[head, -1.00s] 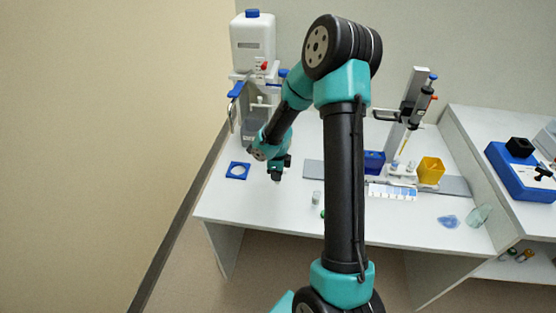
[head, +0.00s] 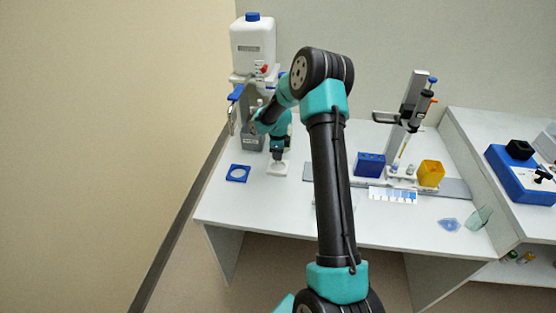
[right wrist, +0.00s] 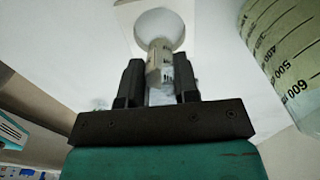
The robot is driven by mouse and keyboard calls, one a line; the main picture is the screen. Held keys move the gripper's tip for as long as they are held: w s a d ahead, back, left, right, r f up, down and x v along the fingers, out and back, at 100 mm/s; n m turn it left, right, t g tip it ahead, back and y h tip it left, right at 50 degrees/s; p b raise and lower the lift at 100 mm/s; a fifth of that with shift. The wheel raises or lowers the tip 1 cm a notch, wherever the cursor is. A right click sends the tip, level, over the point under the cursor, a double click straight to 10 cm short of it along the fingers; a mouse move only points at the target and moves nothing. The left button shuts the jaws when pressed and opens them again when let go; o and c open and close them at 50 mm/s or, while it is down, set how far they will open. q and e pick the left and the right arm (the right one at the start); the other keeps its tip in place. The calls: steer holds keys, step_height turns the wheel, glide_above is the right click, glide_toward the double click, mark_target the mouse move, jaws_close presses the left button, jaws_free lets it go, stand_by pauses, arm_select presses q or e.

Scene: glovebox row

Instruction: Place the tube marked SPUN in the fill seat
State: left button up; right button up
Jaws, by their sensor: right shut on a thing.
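My right gripper (head: 277,160) is low over the left part of the bench, in front of the dispenser stand. In the right wrist view its fingers (right wrist: 158,84) are shut on a pale tube (right wrist: 160,66); I cannot read any mark on it. Past the tube's far end is a white square seat (right wrist: 128,14) with a round opening, which also shows under the gripper in the head view (head: 279,169). The tube end overlaps the opening in the picture; I cannot tell whether it is inside. My left gripper is not in view.
A graduated vessel (right wrist: 290,52) is close on the right in the wrist view. A white carboy (head: 253,45) stands behind. A blue square holder (head: 238,173) lies to the left. A blue rack (head: 369,165), yellow box (head: 430,173) and pipette stand (head: 410,105) are at right.

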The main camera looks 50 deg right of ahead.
steer(key=shift+f, duration=1.75)
steer(key=shift+f, duration=0.1)
steer(key=o, duration=1)
step_height(320, 180, up, 12)
steer(key=shift+r, duration=0.15)
